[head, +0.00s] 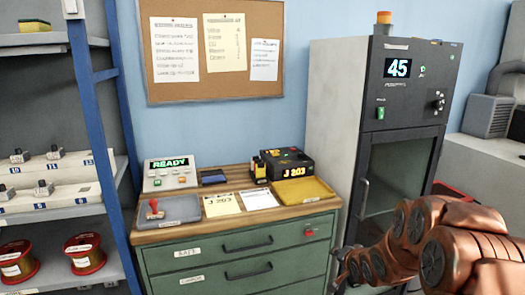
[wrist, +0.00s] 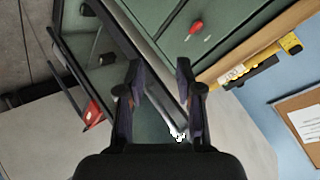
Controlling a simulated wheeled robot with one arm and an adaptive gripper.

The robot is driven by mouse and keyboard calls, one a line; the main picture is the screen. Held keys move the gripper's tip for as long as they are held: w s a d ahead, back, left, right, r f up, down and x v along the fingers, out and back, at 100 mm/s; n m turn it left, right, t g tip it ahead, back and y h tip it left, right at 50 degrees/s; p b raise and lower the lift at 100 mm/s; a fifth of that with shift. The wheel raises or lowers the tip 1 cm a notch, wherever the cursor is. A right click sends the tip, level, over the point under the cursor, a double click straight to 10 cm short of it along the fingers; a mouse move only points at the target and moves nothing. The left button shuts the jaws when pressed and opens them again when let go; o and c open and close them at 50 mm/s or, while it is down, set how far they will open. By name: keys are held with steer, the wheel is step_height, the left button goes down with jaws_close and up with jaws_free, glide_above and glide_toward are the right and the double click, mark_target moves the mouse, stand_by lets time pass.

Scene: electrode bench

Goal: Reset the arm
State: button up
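My arm (head: 430,240) is copper-brown and reaches in from the lower right of the head view, in front of the tall grey cabinet (head: 330,120). My gripper (wrist: 158,85) shows in the wrist view with its two dark fingers apart and nothing clearly held between them. Behind the fingers is a dark glass surface with a pale metal edge. In the head view the gripper end is low, near the cabinet's foot and the drawer unit's right side, and its fingers are hard to make out.
The cabinet's glass door (head: 393,175) appears closed; its display reads 45. Left of it stands a green drawer unit (head: 235,250) bearing a READY device (head: 170,172), a J 203 device (head: 285,165), a grey tray (head: 180,212) and a yellow tray (head: 305,190). A blue-framed shelf (head: 92,110) stands far left.

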steer(key=s+a+r+n+g+p, duration=0.1)
steer(key=s+r+g, duration=0.3)
steer(key=s, duration=1.2)
steer(key=s+a+r+n+g+p, duration=0.1)
steer(key=s+a+r+n+g, duration=0.2)
steer(key=s, duration=1.3)
steer(key=s+a+r+n+g+h+p, duration=0.1)
steer(key=s+r+n+g, duration=0.3)
steer(key=s, duration=1.2)
step_height(320, 180, up, 4)
steer(key=shift+a+f+g+p, duration=0.15)
steer(key=shift+a+g+p, duration=0.4)
steer(key=shift+a+g, duration=0.2)
